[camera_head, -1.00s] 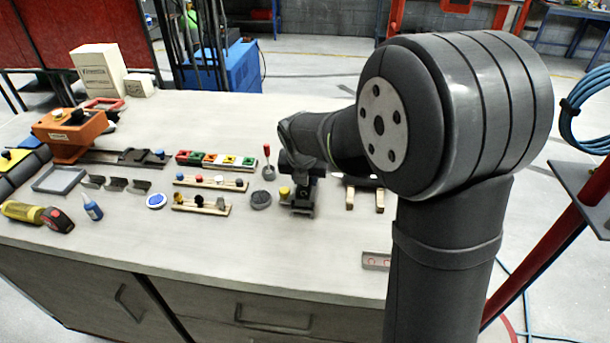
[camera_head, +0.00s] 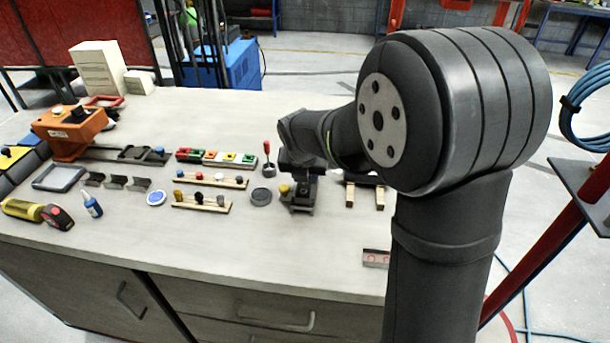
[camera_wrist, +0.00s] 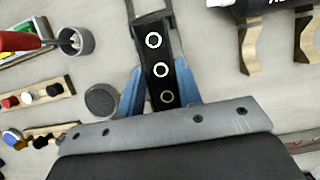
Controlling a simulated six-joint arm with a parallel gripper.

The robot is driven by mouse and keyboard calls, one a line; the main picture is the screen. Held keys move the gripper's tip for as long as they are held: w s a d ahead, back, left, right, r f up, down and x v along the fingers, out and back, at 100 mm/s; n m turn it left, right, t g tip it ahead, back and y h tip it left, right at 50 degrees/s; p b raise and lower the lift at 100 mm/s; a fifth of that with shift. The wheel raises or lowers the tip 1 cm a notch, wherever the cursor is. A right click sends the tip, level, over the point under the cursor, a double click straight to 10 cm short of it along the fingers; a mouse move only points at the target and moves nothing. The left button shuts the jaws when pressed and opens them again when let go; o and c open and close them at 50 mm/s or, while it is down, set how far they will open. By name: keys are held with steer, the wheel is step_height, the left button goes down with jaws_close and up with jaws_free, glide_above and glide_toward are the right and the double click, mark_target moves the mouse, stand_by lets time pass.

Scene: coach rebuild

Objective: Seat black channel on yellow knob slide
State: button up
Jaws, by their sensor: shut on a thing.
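The black channel (camera_wrist: 161,67) is a dark strip with white-ringed holes along it. In the wrist view it lies between the blue fingers of my gripper (camera_wrist: 160,92), which is shut on it. In the head view my gripper (camera_head: 301,187) is low over the right-middle of the bench. A yellow knob (camera_head: 284,189) stands at its left, on or beside a dark block (camera_head: 298,208) under the gripper. A grey open frame (camera_wrist: 150,12) shows past the channel's far end. My gripper hides the contact there, so I cannot tell whether the channel is seated.
Wooden racks with coloured knobs (camera_head: 201,202) lie farther left. Wooden-legged supports (camera_head: 351,195) stand to the right. The bench front is mostly clear.

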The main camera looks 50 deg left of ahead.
mark_target(305, 184)
steer(key=shift+f, duration=0.9)
stand_by(1.5)
steer(key=o, duration=1.5)
steer(key=shift+c, duration=0.2)
steer(key=shift+r, duration=0.1)
steer(key=shift+r, duration=2.9)
steer(key=shift+f, duration=3)
